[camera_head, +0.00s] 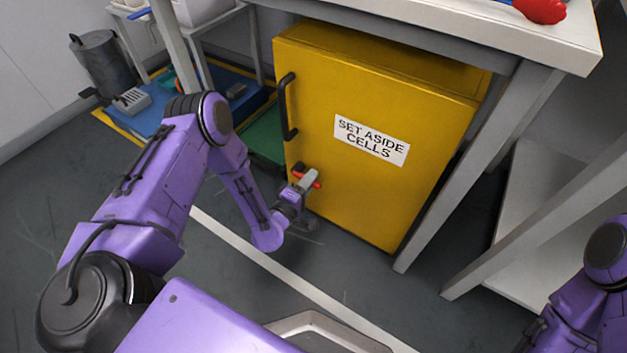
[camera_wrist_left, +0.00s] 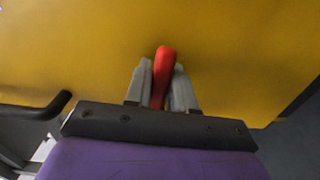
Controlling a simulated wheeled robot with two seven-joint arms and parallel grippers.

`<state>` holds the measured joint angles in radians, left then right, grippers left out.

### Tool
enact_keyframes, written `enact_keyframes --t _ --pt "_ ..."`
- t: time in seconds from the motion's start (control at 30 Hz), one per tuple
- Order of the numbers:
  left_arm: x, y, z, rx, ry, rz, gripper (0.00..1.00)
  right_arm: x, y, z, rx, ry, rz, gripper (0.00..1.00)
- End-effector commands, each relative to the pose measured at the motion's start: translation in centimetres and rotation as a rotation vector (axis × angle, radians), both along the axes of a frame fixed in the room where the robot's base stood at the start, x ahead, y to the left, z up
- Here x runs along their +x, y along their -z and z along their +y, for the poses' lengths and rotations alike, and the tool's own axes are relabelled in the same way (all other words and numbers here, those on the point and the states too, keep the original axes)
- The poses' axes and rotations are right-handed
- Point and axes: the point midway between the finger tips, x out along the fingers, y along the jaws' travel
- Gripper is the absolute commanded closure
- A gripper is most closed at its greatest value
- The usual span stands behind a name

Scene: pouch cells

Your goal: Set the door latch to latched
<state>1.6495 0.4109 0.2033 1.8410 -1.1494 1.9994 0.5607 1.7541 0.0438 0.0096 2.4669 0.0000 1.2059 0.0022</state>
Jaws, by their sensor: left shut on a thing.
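The yellow cabinet (camera_head: 420,115) stands under the table, its door shut, with a white label reading "SET ASIDE CELLS". A black handle (camera_head: 287,105) runs along the door's left side. The red door latch (camera_head: 317,184) sits low on the left part of the door. My left gripper (camera_head: 308,181) is at the latch, its fingers against it. In the left wrist view the red latch (camera_wrist_left: 162,75) stands between the two grey fingers of my left gripper (camera_wrist_left: 162,85), which are shut on it, with the yellow door behind. My right gripper is out of view; only part of that arm shows at the lower right.
The table's leg (camera_head: 480,165) stands just right of the cabinet, and its white top (camera_head: 560,45) overhangs it. A dark bin (camera_head: 103,65) and a blue mat (camera_head: 205,100) with small items lie at the back left.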

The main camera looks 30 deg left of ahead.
Motion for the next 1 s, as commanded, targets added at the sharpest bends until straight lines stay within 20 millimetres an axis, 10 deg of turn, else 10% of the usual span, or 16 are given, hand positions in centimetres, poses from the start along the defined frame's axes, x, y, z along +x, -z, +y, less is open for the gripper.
enact_keyframes --t 0.17,0.2,0.23,0.57,1.0 --pt "0.0 0.1 -0.1 0.001 0.003 0.002 1.00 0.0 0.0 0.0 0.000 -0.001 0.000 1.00" --pt "0.0 0.1 -0.1 0.001 0.003 0.002 0.66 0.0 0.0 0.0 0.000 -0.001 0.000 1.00" --pt "0.0 0.1 -0.1 0.001 0.003 0.002 0.57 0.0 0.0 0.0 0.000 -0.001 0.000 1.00" --pt "-0.2 0.0 -0.1 0.002 0.003 0.002 0.55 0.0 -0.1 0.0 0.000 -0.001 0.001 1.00" --pt "-9.1 -0.2 0.8 0.000 0.003 0.005 0.55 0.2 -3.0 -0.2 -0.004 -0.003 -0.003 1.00"
